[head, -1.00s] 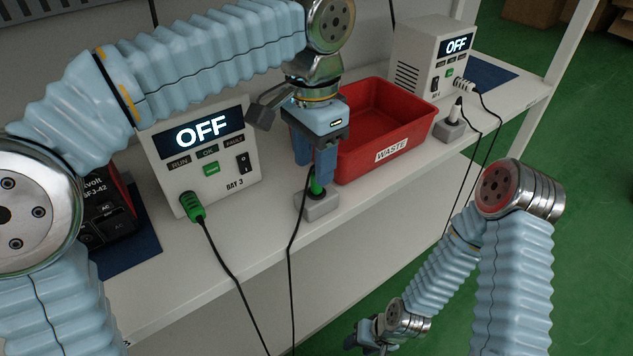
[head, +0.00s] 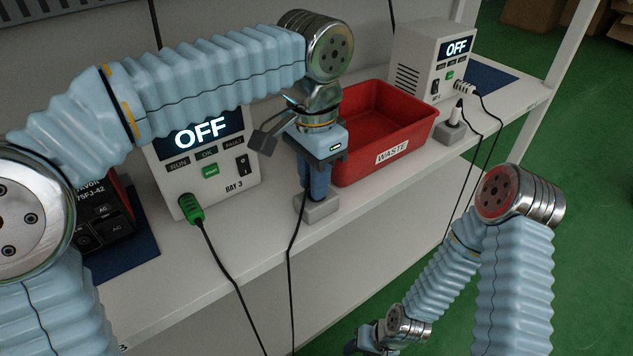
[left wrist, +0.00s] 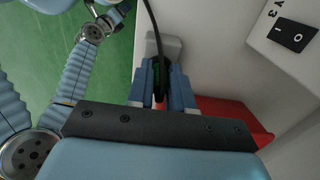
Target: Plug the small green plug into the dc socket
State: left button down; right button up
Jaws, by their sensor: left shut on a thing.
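My left gripper (head: 316,190) points down and is shut on the small green plug, low at a grey holder block (head: 318,213) on the shelf. In the head view the fingers hide the plug. In the left wrist view a little of the green plug (left wrist: 156,76) shows between the blue fingers, with its black cable running away. Whether the plug still sits in the block I cannot tell. The black power unit (head: 98,215) at the left shows AC labels; I cannot make out a dc socket, and my arm covers part of it. My right gripper (head: 366,342) is low at the bottom edge.
The BAY 3 box (head: 205,165) reads OFF and has a larger green plug (head: 191,208) with a cable. A red WASTE bin (head: 390,130) stands close to my left gripper.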

pick_arm(q)
jog(key=shift+r, duration=0.45)
notch_tip(320, 180, up, 3)
jog(key=shift+s+f+p, duration=0.1)
jog(key=shift+s+p, duration=0.05)
jog(key=shift+p, duration=0.25)
jog(key=s+a+r, duration=0.1)
jog(key=s+r, duration=0.8)
jog(key=s, duration=0.4)
jog(key=shift+s+a+r, duration=0.15)
jog(key=shift+s+a, duration=0.1)
jog(key=shift+s, duration=0.05)
